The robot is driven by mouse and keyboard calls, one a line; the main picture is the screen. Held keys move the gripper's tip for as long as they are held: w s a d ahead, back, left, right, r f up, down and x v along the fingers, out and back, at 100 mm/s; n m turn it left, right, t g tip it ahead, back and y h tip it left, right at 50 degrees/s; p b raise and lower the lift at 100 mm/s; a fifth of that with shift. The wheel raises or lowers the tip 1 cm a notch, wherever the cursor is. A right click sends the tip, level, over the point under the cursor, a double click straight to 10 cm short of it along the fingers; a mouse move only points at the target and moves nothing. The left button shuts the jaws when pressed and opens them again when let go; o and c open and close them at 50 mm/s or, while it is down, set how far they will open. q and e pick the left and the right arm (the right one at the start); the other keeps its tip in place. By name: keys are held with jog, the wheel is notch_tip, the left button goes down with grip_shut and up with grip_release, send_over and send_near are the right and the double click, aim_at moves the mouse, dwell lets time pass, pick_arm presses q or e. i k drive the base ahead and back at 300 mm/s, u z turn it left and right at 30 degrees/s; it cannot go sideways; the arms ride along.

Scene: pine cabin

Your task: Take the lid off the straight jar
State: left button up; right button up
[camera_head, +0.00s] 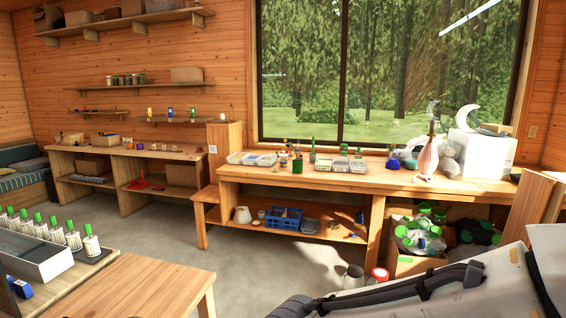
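I cannot tell which thing is the straight jar. Several small jars (125,79) stand in a row on the wall shelf at the upper left, too small to make out. Several clear bottles with green caps (73,240) stand in a row on the near left table. Neither gripper shows.
A long wooden bench (330,181) runs under the window, holding trays, a pink vase (428,160) and a white box (482,153). A blue crate (284,218) is on its lower shelf. A near wooden table (155,290) is at lower left. Grey floor (262,266) between is clear.

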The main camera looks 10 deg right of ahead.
aim_at(283, 160)
jog(key=z, duration=0.3)
jog(key=i, duration=1.9)
jog(key=z, duration=0.35)
jog(key=i, duration=2)
jog(key=u, duration=0.35)
jog(key=i, duration=1.4)
